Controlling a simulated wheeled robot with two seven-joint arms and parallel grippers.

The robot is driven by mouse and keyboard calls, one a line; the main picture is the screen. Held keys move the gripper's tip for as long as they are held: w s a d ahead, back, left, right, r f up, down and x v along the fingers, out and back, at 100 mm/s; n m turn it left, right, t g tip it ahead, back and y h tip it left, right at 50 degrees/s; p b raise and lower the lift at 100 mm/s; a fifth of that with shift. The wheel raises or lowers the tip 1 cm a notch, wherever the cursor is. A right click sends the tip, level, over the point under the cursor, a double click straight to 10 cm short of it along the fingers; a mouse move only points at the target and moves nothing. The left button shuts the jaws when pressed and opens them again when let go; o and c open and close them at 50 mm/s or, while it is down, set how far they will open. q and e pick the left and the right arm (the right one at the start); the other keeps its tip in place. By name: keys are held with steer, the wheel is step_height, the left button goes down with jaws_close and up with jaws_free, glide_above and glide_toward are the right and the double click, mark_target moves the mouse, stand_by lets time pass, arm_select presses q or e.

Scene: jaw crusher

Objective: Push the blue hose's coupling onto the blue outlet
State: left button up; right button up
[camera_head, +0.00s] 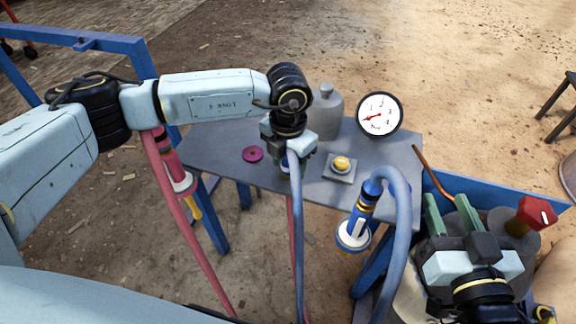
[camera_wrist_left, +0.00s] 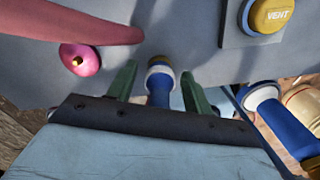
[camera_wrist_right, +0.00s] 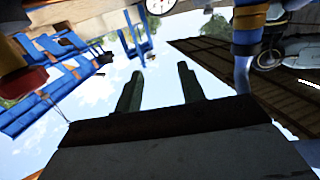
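My left gripper (camera_head: 286,168) is over the front part of the grey panel (camera_head: 215,142). Its green fingers are apart in the left wrist view (camera_wrist_left: 158,75). A blue coupling (camera_wrist_left: 160,88) with a white ring stands between them, with gaps visible on both sides. A blue hose (camera_head: 298,230) hangs down from this gripper. No separate blue outlet shows; the coupling and gripper cover that spot, and I cannot tell whether the coupling is seated. My right gripper (camera_head: 451,210) is open and empty at the right; its fingers also show apart in the right wrist view (camera_wrist_right: 159,85).
A pink round outlet (camera_head: 253,154) and yellow vent button (camera_head: 341,164) sit on the panel. A gauge (camera_head: 379,114) and grey bottle (camera_head: 325,112) stand behind. Another blue fitting with white collar (camera_head: 352,236) hangs right; a pink hose (camera_head: 190,235) hangs left. A red knob (camera_head: 537,212) is far right.

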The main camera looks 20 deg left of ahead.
arm_select(q)
steer(key=c, duration=1)
steer(key=shift+o, duration=0.2)
steer(key=shift+r, duration=0.1)
steer(key=shift+r, duration=0.15)
step_height(320, 180, up, 5)
steer(key=shift+f+p, duration=0.2)
steer(key=shift+p, duration=0.85)
step_height(320, 180, up, 4)
steer(key=shift+r+p, duration=0.2)
steer(key=shift+p, duration=0.55)
steer(key=shift+r, duration=0.3)
arm_select(e)
steer(key=s+d+f+g+h, duration=0.3)
steer(key=s+d+f+g, duration=0.2)
steer(key=s+f+g, duration=0.3)
steer(key=shift+s+f+m+g, duration=0.25)
steer(key=shift+f+g, duration=0.55)
steer(key=shift+f, duration=1.15)
